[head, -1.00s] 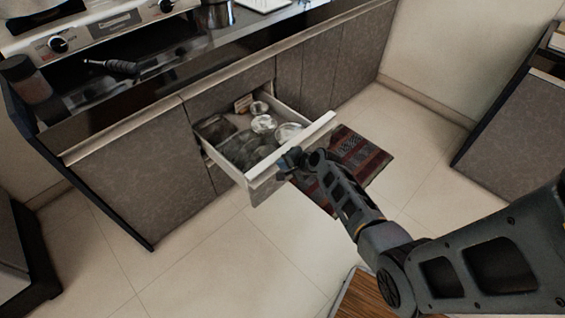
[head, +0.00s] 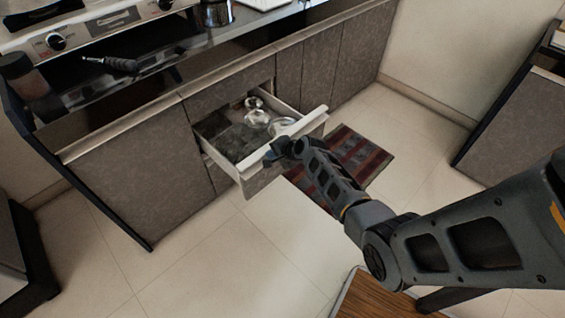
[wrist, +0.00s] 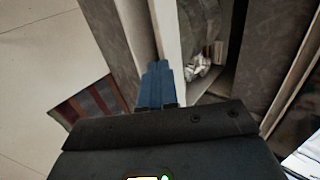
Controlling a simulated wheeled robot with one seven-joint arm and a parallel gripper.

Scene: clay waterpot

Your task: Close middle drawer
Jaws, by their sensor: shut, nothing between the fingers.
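The middle drawer (head: 240,166) is partly open in the grey cabinet and holds glassware and a dark container in the head view. Its light front panel (head: 312,121) faces my arm. My gripper (head: 274,151) is at the outer side of that front, near its middle. In the wrist view the blue fingers of my gripper (wrist: 155,80) are together, with nothing between them, and their tips are at the pale drawer front (wrist: 166,45). Whether they touch it I cannot tell for sure. Some glassware (wrist: 200,66) shows inside the drawer beyond.
A striped rug (head: 352,163) lies on the tiled floor below the drawer. The counter (head: 170,85) with a stove runs above. A wooden surface (head: 375,298) is at the bottom, and another cabinet (head: 515,130) stands at the right. Floor left of the drawer is clear.

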